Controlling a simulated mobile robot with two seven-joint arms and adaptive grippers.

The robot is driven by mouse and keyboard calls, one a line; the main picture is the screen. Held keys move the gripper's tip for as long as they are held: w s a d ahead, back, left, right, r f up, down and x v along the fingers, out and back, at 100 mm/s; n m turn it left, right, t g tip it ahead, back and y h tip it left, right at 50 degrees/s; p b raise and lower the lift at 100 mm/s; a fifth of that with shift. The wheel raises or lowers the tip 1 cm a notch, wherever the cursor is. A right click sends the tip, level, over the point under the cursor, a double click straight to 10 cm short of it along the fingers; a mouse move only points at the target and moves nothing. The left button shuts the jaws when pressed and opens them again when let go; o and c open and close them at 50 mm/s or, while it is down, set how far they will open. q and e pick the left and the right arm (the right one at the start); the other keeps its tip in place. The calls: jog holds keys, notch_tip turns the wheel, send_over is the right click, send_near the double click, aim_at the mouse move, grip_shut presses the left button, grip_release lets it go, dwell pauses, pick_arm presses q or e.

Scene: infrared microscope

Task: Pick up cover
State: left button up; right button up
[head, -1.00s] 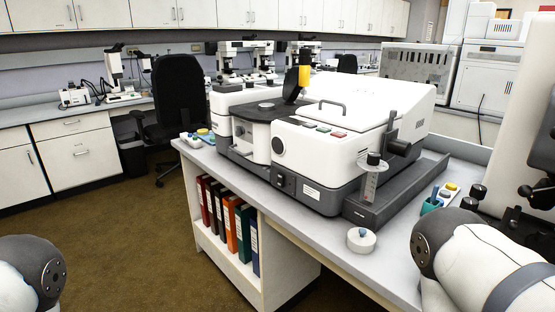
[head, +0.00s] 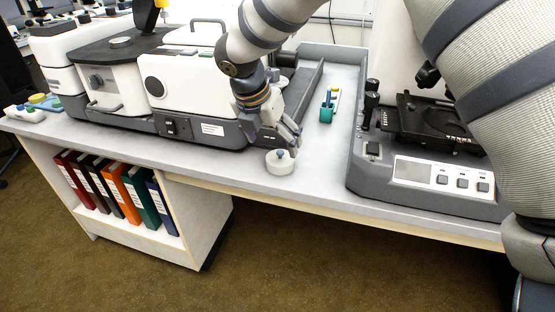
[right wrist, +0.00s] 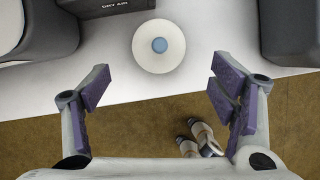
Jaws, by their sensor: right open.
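The cover looks to be a low white disc with a blue knob (head: 280,162) on the bench top near its front edge. In the right wrist view this cover (right wrist: 143,48) lies flat, ahead of the fingers and centred between them. My right gripper (head: 276,141) is just above and behind it in the head view. Its fingers (right wrist: 158,92) are wide apart with nothing between them. They look clear of the cover. My left gripper is not in view.
A large white and grey instrument (head: 190,88) stands left of the cover. A microscope base with buttons (head: 425,178) stands to the right. Bare bench top (head: 322,165) lies right of the cover; the bench edge is close in front.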

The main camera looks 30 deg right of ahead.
aim_at(280, 153)
jog(key=x, duration=0.6)
jog(key=shift+w+d+f, duration=0.25)
jog(key=shift+d, duration=0.2)
jog(key=shift+r, duration=0.15)
jog(key=shift+c, duration=0.5)
jog(key=c, duration=0.9)
